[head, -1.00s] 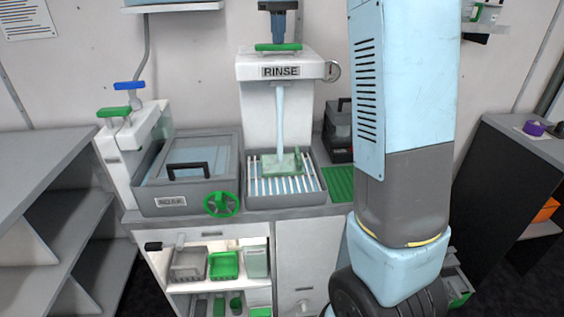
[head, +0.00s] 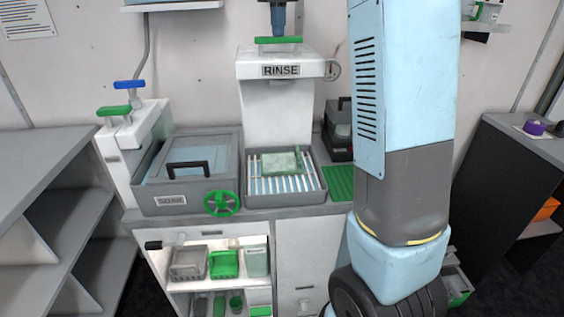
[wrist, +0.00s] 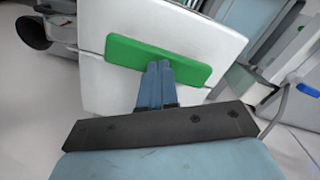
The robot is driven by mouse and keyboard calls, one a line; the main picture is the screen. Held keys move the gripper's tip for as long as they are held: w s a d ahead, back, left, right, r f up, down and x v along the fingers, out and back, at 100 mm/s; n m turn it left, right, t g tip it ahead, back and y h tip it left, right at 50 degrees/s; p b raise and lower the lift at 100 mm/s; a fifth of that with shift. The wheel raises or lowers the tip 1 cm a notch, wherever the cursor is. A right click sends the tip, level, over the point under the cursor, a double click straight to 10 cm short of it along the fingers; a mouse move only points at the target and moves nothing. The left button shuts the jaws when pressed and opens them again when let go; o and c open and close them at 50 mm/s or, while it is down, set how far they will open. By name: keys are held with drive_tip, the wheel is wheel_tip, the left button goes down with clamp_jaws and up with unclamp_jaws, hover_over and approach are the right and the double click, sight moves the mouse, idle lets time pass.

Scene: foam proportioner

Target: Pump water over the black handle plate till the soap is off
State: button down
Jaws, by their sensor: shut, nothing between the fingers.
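The plate with a handle (head: 281,163) lies on the slatted rack of the rinse basin (head: 318,190) in the head view. It looks green all over, and no black shows. The white RINSE pump (head: 268,105) stands behind and over it, and no water falls from its spout. Its green pump handle (head: 278,40) is on top, and it also shows in the wrist view (wrist: 135,52). My gripper (head: 278,34) is shut and points down at the middle of this handle. In the wrist view its blue fingertips (wrist: 159,64) overlap the handle's edge; whether they touch is unclear.
The covered SOAK tank (head: 190,170) with a green handwheel (head: 221,203) stands left of the basin. A pump with blue (head: 129,84) and green (head: 113,111) handles is farther left. A green mat (head: 339,182) and a dark box (head: 337,130) are on the right.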

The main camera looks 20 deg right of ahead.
drive_tip(key=shift+r, duration=1.25)
drive_tip(key=shift+r, duration=0.15)
drive_tip(key=shift+r, duration=2.9)
drive_tip(key=shift+s, duration=0.1)
drive_tip(key=s+f+m+t, duration=0.1)
drive_tip(key=s+f, duration=0.2)
drive_tip(key=s, duration=0.6)
drive_tip(key=s+f+m+t, duration=0.1)
drive_tip(key=s+f+t, duration=0.1)
drive_tip(key=s, duration=0.6)
drive_tip(key=s+f+m+t, duration=0.1)
drive_tip(key=s+f+t, duration=0.1)
drive_tip(key=s+f, duration=1.4)
drive_tip(key=shift+s+a+f+m+t, duration=0.3)
drive_tip(key=shift+s+a+m, duration=0.1)
drive_tip(key=shift+s, duration=0.55)
